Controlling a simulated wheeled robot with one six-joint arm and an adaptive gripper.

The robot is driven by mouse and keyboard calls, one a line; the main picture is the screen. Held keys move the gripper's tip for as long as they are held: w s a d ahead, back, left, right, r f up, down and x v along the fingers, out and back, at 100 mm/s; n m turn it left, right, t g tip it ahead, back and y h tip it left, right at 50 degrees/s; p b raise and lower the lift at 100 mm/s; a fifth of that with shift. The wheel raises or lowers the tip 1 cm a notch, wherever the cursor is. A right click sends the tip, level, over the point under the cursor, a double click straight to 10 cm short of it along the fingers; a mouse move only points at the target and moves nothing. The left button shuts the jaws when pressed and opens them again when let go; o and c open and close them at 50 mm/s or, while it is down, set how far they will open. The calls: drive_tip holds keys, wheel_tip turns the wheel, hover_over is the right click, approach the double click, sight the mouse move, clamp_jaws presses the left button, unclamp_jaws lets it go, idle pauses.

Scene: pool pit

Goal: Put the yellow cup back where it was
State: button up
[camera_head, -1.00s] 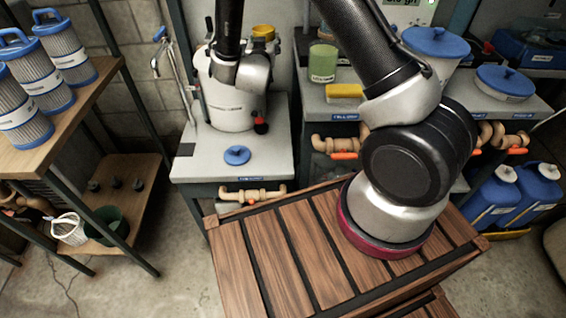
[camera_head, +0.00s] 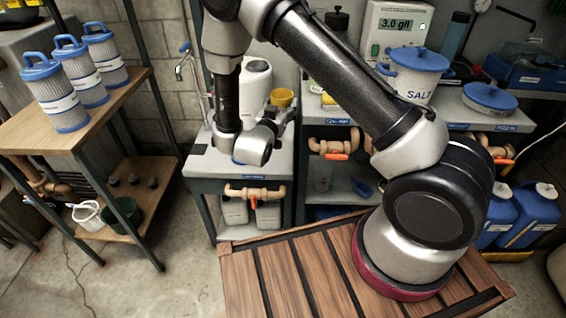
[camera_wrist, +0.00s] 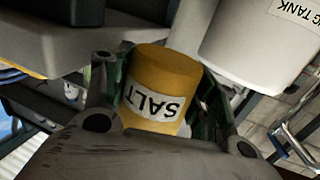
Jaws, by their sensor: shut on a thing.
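The yellow cup (camera_head: 282,97) shows in the head view at the end of my arm, above the left grey bench. In the wrist view the cup (camera_wrist: 165,75) sits between my two fingers, its "SALT" label upside down in the picture. My gripper (camera_head: 281,116) is shut on it; in the wrist view my gripper (camera_wrist: 162,95) has a finger on each side of the cup. The cup's lower part in the head view is hidden by the gripper.
A white tank (camera_head: 255,85) stands right behind my wrist; it is also close to the cup in the wrist view (camera_wrist: 262,45). The right bench holds a white SALT bucket (camera_head: 412,80) and a blue-lidded tub (camera_head: 490,98). Filter cartridges (camera_head: 55,95) stand on the left wooden shelf.

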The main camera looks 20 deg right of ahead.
sight(282, 164)
wheel_tip(282, 164, down, 23)
drive_tip(key=shift+r, duration=0.2)
drive_tip(key=shift+f, duration=0.15)
drive_tip(key=o, duration=1.1)
drive_tip(key=shift+c, duration=0.2)
